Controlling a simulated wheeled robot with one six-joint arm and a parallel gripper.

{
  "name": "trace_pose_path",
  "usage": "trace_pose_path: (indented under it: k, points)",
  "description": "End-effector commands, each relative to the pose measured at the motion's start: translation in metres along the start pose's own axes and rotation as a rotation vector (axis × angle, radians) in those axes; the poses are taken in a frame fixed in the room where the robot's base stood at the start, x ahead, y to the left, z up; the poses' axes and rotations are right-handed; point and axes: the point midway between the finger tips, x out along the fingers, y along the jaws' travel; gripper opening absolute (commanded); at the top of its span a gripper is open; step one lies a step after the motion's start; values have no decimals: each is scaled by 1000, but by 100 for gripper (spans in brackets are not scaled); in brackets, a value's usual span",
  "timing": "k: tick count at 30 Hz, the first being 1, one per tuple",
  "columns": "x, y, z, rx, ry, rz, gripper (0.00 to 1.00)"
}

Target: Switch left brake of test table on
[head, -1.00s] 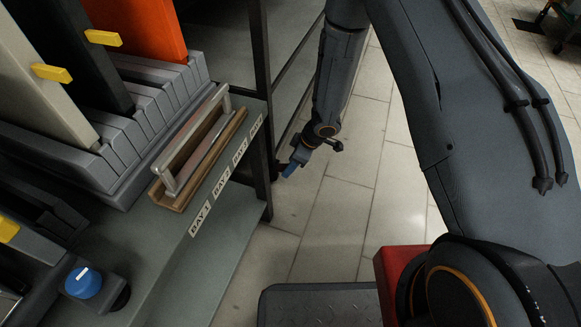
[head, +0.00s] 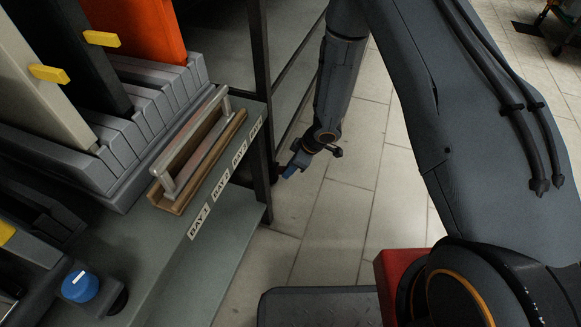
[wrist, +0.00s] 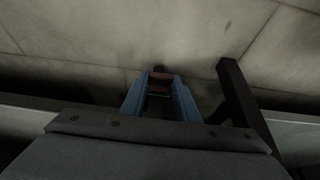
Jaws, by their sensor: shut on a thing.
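In the head view the test table (head: 225,232) fills the left side, its dark post (head: 259,120) standing at its right corner. My gripper (head: 289,170) is low beside that corner, near the floor. In the wrist view its two blue fingers (wrist: 160,100) are closed around a small dark red, pedal-like piece (wrist: 158,86). I take this piece to be the brake; its on or off position cannot be told. The caster below it is mostly hidden or too dark to make out.
A wooden-based metal handle (head: 190,150) lies on the table edge near the bay labels. A rack of grey slots (head: 150,105) holds upright panels. A blue knob (head: 80,286) is at lower left. A dark bar (wrist: 238,95) stands right of the fingers.

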Motion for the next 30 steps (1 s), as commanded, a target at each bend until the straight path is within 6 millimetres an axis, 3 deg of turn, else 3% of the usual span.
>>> trace_pose_path:
  k: [18, 30]
  points:
    - [21, -1, 24, 6, 440, -2, 6]
    - [34, -1, 29, 2, 681, -2, 6]
